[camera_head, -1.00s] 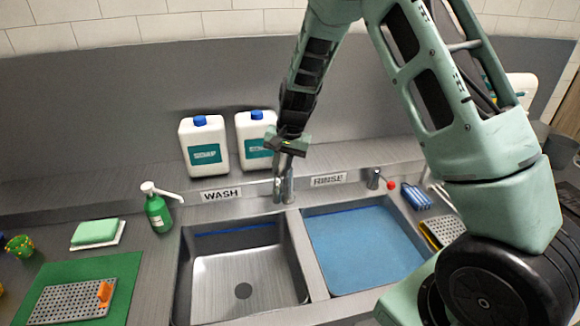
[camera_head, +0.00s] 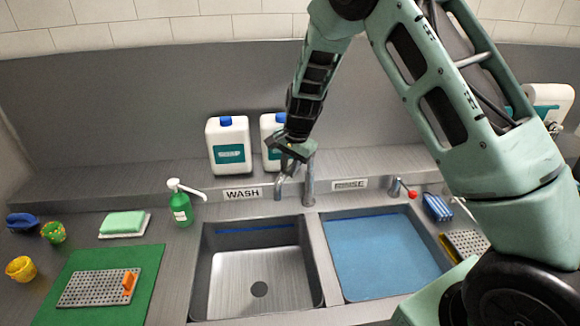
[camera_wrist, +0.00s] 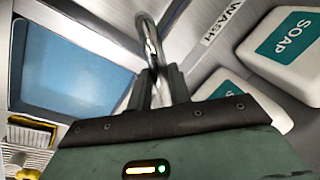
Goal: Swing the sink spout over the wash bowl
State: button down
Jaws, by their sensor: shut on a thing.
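The metal sink spout (camera_head: 281,186) hangs left of its upright post (camera_head: 309,184) in the head view, on the side of the WASH label. Its end appears just above the rear edge of the wash bowl (camera_head: 232,280), near that bowl's right rear corner. I cannot tell how far it reaches over the bowl. My gripper (camera_head: 293,160) is shut on the spout's upper part. In the wrist view the fingers (camera_wrist: 160,88) pinch the curved pipe (camera_wrist: 149,38) between them. The fingers hide part of the pipe.
The rinse bowl (camera_head: 385,255), with a blue floor, lies to the right. Two soap jugs (camera_head: 228,146) stand behind on the ledge, one close to my gripper. A green pump bottle (camera_head: 181,208) stands left of the wash bowl. A small red-knobbed tap (camera_head: 397,188) is behind the rinse bowl.

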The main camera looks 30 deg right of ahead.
jog(key=shift+w+r, duration=0.15)
jog(key=c, duration=1.3)
grip_release()
jog(key=s+d+r+b, duration=0.1)
jog(key=s+r+b, duration=0.2)
jog(key=r, duration=1.4)
jog(key=shift+d+b, duration=0.35)
jog(key=shift+b, duration=0.65)
